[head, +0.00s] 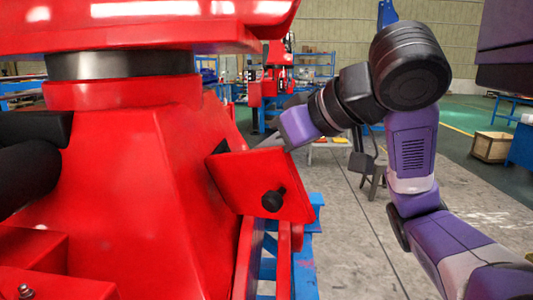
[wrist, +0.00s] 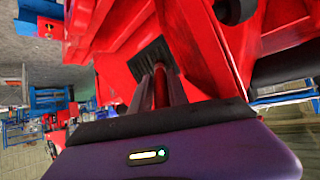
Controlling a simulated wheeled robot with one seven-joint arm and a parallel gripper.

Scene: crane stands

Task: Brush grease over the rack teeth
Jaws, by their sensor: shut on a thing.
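My gripper (wrist: 160,92) is shut on the red handle of a brush (wrist: 160,80) in the wrist view. Dark, streaked bristles seem to spread at the handle's far end, close to the red crane body (wrist: 205,45); I cannot tell whether they touch anything. In the head view my gripper (head: 272,141) reaches in behind a tilted red plate (head: 255,183) with a black knob, on the right side of the red crane (head: 120,190). The plate hides the fingertips and the brush. The rack teeth cannot be made out clearly in either view.
The tilted plate and red rails stand close to my gripper. A blue stand (head: 306,265) is below. A grey stool (head: 345,152) with small items on it is behind my arm. A wooden crate (head: 490,146) stands at far right. The concrete floor at right is mostly clear.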

